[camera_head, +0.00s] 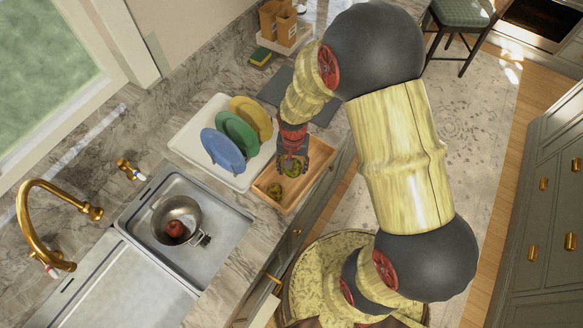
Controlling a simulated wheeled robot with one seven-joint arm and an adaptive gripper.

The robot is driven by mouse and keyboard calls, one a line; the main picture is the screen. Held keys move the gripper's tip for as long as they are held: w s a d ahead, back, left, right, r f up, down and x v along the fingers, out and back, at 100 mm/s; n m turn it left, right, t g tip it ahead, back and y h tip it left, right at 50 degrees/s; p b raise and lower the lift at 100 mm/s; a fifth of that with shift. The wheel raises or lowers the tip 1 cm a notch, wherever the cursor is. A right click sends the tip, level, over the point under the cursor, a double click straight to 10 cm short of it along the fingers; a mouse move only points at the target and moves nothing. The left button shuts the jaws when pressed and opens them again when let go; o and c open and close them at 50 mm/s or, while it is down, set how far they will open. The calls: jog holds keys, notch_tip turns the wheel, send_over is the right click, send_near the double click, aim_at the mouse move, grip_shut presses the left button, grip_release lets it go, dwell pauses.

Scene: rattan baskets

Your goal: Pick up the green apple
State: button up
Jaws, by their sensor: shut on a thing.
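My gripper (292,174) points down over the right part of a wooden tray (268,205) on the counter. It is shut on a green apple (292,170), which shows between the dark fingers and is partly hidden by them. I cannot tell whether the apple touches the tray. A second green round thing (275,191) lies in the tray, left of and below the gripper, apart from it; it is too small to name surely.
A white rack (193,152) with blue, green and yellow plates stands left of the tray. A metal sink (225,225) holds a colander (187,211) with a red apple (174,229). A dark mat (273,88) lies behind the gripper. The counter's front edge is close to the tray.

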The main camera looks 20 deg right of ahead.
jog(key=s+r, duration=0.9)
jog(key=s, duration=0.4)
jog(key=w+a+f+b, duration=0.3)
jog(key=w+a+f, duration=0.2)
jog(key=a, duration=0.9)
jog(key=w+a+f+b, duration=0.3)
jog(key=w+a+f, duration=0.2)
jog(key=a, duration=0.9)
jog(key=w+a+f+b, duration=0.4)
jog(key=w+a+f, duration=0.2)
jog(key=a, duration=0.8)
jog(key=shift+w, duration=0.9)
jog(key=shift+a, duration=0.1)
jog(key=shift+f+b, duration=2.1)
jog(key=shift+f, duration=2.1)
jog(key=shift+f+b, duration=0.3)
jog(key=shift+f, duration=0.25)
